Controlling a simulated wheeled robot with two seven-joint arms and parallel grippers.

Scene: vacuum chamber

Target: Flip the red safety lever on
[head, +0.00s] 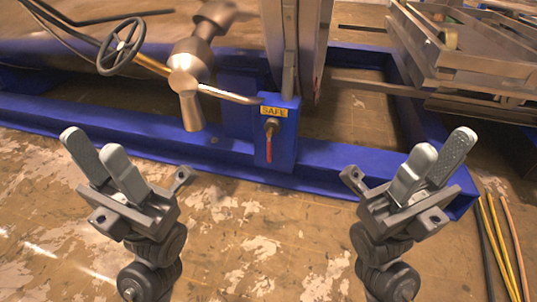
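The red safety lever (268,142) hangs straight down from a brass-coloured valve fitting on the front of a blue box (284,148). A yellow label reading SAFE (273,111) sits just above it. My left gripper (92,147) is at the left, well apart from the lever, with its two fingers spread and nothing between them. My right gripper (444,147) is at the right, also apart from the lever, open and empty. Neither gripper touches anything, and the lever is in full view.
A blue frame beam (330,163) runs across behind the grippers. A metal pipe (228,94) and a handwheel (121,46) stand at the upper left. A metal rack (470,70) is at the upper right. Cables (507,245) lie at the lower right. The floor between my arms is clear.

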